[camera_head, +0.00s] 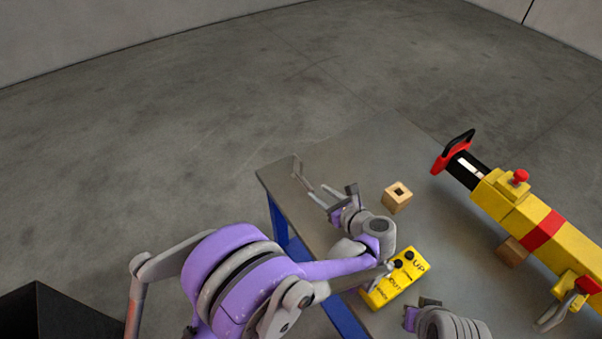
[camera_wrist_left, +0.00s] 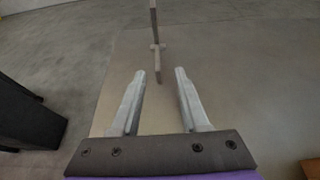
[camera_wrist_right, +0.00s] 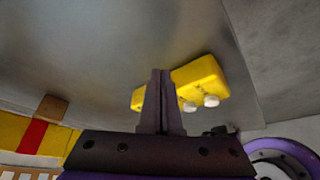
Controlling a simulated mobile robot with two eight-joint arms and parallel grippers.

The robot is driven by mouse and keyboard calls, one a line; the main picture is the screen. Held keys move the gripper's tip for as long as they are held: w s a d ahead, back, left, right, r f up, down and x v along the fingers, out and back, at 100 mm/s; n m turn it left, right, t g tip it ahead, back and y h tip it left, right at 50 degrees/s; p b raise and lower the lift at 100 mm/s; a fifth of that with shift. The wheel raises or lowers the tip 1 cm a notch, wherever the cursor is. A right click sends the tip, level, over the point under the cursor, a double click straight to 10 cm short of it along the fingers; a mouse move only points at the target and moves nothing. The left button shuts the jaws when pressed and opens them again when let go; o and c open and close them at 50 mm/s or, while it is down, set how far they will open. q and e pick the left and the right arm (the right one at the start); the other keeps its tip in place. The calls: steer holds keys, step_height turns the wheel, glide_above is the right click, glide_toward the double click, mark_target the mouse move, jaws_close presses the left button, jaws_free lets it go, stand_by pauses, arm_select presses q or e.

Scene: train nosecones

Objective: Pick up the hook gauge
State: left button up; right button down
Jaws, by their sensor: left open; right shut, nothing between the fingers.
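The hook gauge (camera_head: 299,171) is a thin grey metal piece at the table's far left corner in the head view. In the left wrist view the hook gauge (camera_wrist_left: 154,28) is a narrow bar with a short crosspiece, and its near end shows in line with the gap between my fingertips. My left gripper (camera_head: 317,191) is open and empty, close to the gauge; its two fingers (camera_wrist_left: 160,74) stand apart. I cannot tell whether they touch it. My right gripper (camera_wrist_right: 160,75) is shut and empty, near the table's front edge.
A yellow control box (camera_head: 393,280) with black buttons lies on the grey table (camera_head: 350,150). A wooden block with a hole (camera_head: 397,198) stands behind it. A long yellow device (camera_head: 520,215) with a red band fills the table's right side. A black box (camera_head: 50,315) stands lower left.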

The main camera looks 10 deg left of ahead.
mark_target(313, 189)
arm_select(q)
steer(key=x, duration=0.5)
steer(key=shift+a+f, duration=0.15)
steer(key=shift+a, duration=0.05)
steer(key=shift+s, duration=0.1)
jaws_close()
